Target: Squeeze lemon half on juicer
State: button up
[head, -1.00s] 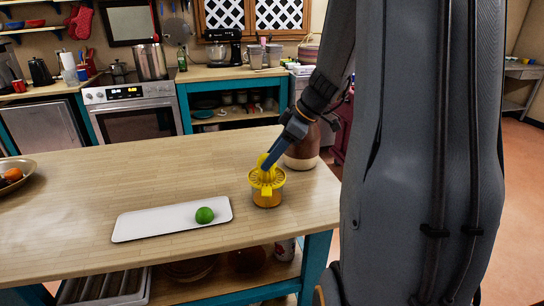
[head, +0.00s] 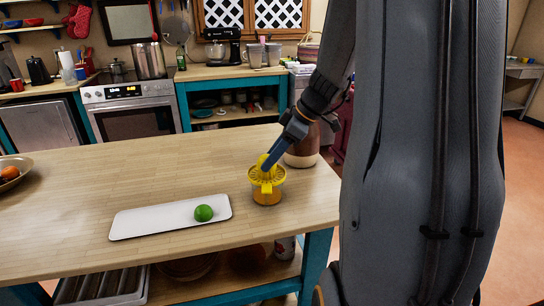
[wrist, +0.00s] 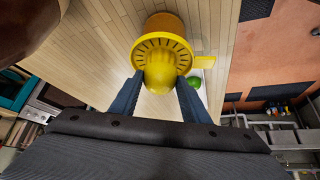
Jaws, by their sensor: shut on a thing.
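The yellow juicer (head: 267,180) stands on the wooden island near its right end, with a slotted yellow top over an orange-brown base. In the wrist view its slotted yellow rim (wrist: 161,47) and side handle show. My gripper (head: 269,162) comes down over the juicer from the upper right. In the wrist view its two fingers are shut on the yellow lemon half (wrist: 160,76), one on each side.
A white board (head: 150,218) lies left of the juicer with a green lime (head: 204,213) on its right end. A brown and cream jar (head: 303,150) stands close behind the juicer.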

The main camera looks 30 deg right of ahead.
jog(key=shift+f, duration=0.1)
jog(key=shift+w+d+f+n+g+y+b, duration=0.15)
jog(key=shift+n+g+y+b, duration=0.1)
jog(key=shift+n+b, duration=0.25)
jog(key=shift+w+a+n+g+y+b, duration=0.15)
jog(key=shift+n+g+b, duration=0.1)
jog(key=shift+n, duration=0.45)
jog(key=n+g, duration=0.1)
jog(key=n, duration=0.1)
jog(key=n+g, duration=0.1)
jog(key=n, duration=0.1)
jog(key=shift+d+y, duration=0.2)
jog(key=shift+y, duration=0.1)
jog(key=m, duration=0.1)
jog(key=m+t+b, duration=0.1)
jog(key=m, duration=0.1)
jog(key=shift+s+a, duration=0.1)
jog(key=shift+s, duration=0.1)
jog(key=m+t, duration=0.1)
jog(key=m+t+h+b, duration=0.1)
jog(key=m, duration=0.1)
jog(key=shift+s+a, duration=0.15)
jog(key=shift+s, duration=0.05)
jog(key=shift+m, duration=0.3)
